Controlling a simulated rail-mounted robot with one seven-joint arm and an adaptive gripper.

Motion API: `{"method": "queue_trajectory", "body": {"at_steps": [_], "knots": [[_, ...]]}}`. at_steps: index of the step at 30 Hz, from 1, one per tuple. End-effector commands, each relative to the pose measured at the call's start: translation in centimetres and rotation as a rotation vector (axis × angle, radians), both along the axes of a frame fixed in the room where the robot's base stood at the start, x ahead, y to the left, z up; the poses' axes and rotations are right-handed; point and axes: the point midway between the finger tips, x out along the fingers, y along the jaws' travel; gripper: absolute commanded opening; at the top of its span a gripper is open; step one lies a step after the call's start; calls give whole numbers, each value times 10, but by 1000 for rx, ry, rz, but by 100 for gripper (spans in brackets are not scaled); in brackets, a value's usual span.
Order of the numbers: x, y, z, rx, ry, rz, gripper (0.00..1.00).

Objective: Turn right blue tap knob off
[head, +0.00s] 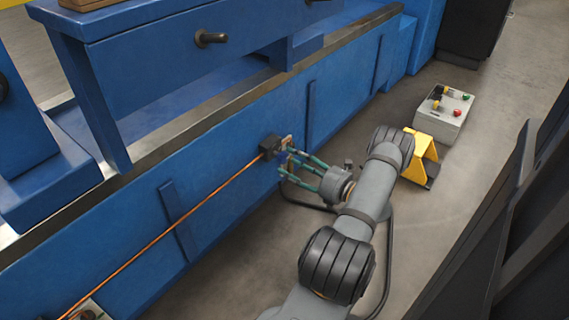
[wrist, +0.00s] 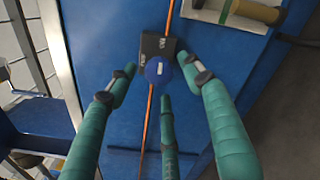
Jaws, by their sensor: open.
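In the wrist view, a round blue knob (wrist: 157,72) with a short upright white mark sits on a small black box (wrist: 152,46) with white lettering. The black box also shows on the blue side wall in the head view (head: 269,144); there I cannot make out the knob clearly behind the fingers. My gripper (wrist: 158,84) has three green fingers, spread open around the knob with nothing held. In the head view my gripper (head: 286,162) is close to the wall at the box. I cannot tell whether any finger touches the knob.
An orange line (head: 185,220) runs along the blue wall (head: 235,130) to the box. A grey control box (head: 444,112) with coloured buttons and a yellow stand (head: 421,155) are on the floor to the right. Dark panels (head: 520,230) stand at the right edge.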

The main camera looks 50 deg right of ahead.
Motion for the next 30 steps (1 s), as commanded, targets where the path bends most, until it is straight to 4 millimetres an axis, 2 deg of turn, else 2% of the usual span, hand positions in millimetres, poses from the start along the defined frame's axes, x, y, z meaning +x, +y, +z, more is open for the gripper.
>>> {"method": "queue_trajectory", "body": {"at_steps": [1, 6, 17, 30], "knots": [[9, 1, -3, -1, -1, 4, 51], [27, 0, -2, -1, 0, 2, 51], [34, 0, 0, 0, 1, 2, 51], [34, 0, 0, 0, 1, 2, 26]]}}
